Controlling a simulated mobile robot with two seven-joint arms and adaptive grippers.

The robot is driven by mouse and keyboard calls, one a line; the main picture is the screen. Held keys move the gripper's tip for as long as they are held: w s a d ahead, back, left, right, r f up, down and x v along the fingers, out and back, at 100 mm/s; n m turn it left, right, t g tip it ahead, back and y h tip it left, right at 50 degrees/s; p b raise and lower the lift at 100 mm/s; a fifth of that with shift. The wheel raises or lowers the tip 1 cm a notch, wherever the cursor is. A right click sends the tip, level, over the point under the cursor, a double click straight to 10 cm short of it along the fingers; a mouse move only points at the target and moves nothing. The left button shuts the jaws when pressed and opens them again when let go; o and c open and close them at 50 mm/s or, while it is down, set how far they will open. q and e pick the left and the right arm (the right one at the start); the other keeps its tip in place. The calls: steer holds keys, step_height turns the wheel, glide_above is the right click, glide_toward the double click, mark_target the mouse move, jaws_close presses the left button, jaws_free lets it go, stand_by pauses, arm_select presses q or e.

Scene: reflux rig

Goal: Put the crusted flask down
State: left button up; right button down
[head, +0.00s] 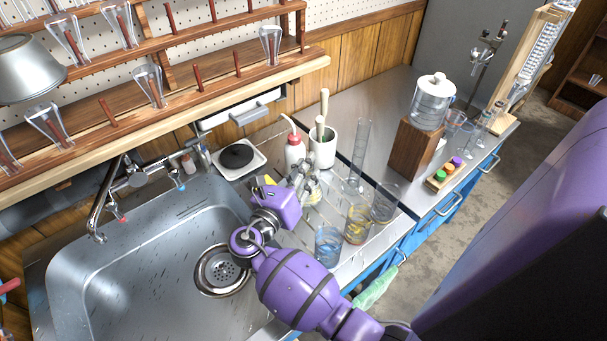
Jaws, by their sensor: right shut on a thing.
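My right gripper (306,180) is over the metal drainboard at the right side of the sink, its arm reaching in from the lower right. It is shut on a small glass piece with a yellowish tint, which appears to be the crusted flask (314,194). The gripper hides most of the flask, so I cannot tell whether its base touches the drainboard. My left gripper is not in view.
A white bottle (294,151) and a white crock (322,147) stand just behind the gripper. A blue-tinted beaker (328,246), a yellow-tinted beaker (357,223), a clear beaker (384,203) and a tall cylinder (360,155) stand to the right. The sink (150,265) lies left.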

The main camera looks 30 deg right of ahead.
steer(key=shift+f, duration=0.9)
steer(key=c, duration=1.6)
jaws_free()
steer(key=shift+o, duration=0.2)
